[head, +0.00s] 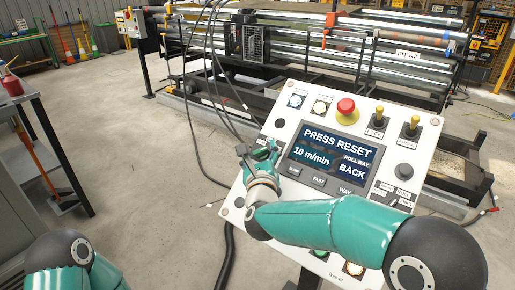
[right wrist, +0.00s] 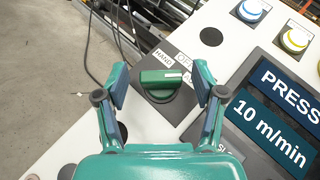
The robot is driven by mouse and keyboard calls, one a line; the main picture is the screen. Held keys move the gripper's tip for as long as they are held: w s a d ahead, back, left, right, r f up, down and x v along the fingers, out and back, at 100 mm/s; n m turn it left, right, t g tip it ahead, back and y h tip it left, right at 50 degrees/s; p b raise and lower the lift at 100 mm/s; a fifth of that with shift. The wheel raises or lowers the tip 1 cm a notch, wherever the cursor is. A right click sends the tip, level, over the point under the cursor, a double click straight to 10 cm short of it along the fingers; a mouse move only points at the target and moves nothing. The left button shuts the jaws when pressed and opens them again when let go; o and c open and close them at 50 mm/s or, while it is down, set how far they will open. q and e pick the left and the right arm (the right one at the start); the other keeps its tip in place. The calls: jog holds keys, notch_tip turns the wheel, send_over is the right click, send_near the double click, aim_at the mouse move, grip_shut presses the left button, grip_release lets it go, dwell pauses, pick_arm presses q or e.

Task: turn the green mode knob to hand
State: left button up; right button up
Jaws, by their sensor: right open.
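The green mode knob (right wrist: 155,79) sits on the white control panel (head: 300,97). In the right wrist view its bar lies nearly level, with a white mark towards its right end. A HAND label (right wrist: 163,58) is above the knob; another label to its right is partly hidden by a finger. My right gripper (right wrist: 160,82) is open, with one finger on each side of the knob and gaps showing. In the head view my right gripper (head: 262,151) is at the panel's left side and covers much of the knob. My left gripper is not in view.
The panel screen (head: 333,155) reads PRESS RESET, 10 m/min and ROLLWAY BACK. A red mushroom button (head: 346,108), blue and yellow buttons and two yellow-tipped switches are near the top edge. Black cables (head: 203,110) hang left of the panel. A roller machine (head: 300,45) stands behind.

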jog(key=shift+w, duration=0.55)
